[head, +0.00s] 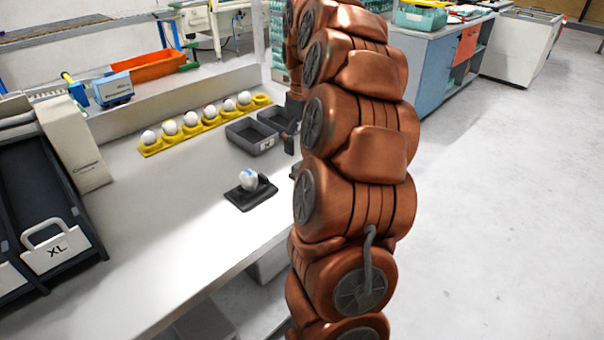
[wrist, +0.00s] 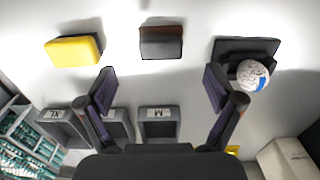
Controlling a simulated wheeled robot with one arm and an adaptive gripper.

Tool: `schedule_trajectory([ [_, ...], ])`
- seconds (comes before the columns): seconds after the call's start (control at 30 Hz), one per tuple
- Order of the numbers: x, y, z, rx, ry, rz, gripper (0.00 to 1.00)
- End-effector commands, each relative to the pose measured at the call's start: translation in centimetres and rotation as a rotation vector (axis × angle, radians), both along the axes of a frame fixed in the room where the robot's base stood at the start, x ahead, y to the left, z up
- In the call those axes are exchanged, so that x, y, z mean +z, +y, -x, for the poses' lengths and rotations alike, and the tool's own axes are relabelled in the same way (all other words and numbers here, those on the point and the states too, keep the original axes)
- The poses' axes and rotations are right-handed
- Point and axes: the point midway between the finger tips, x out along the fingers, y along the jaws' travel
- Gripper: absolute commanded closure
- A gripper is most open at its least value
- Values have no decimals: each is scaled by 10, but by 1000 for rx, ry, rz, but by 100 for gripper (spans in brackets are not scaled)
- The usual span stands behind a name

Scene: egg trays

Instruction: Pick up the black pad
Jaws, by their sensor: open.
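A black pad (wrist: 161,48), a small block with a dark brown rear side, lies on the white table in the wrist view. It is between a yellow block (wrist: 74,50) and a black stand (wrist: 232,46) holding a white egg with a blue mark (wrist: 252,75). My gripper (wrist: 159,88) is open and empty, its two fingers spread apart. In the picture the pad sits beyond the fingertips, about midway between them, and apart from them. In the head view I cannot see the pad; my arm covers that part of the table. The stand (head: 262,197) and egg (head: 248,180) show left of my arm.
Grey trays (head: 250,137) stand behind the stand, one labelled M. A yellow holder (head: 152,150) carries a row of several eggs.

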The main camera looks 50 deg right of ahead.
Motion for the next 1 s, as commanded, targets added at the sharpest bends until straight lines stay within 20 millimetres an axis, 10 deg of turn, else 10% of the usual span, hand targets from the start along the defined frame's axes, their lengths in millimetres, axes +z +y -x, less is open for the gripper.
schedule_trajectory([
  [1.0, -72, 1, -4, 0, -2, 1, 8],
])
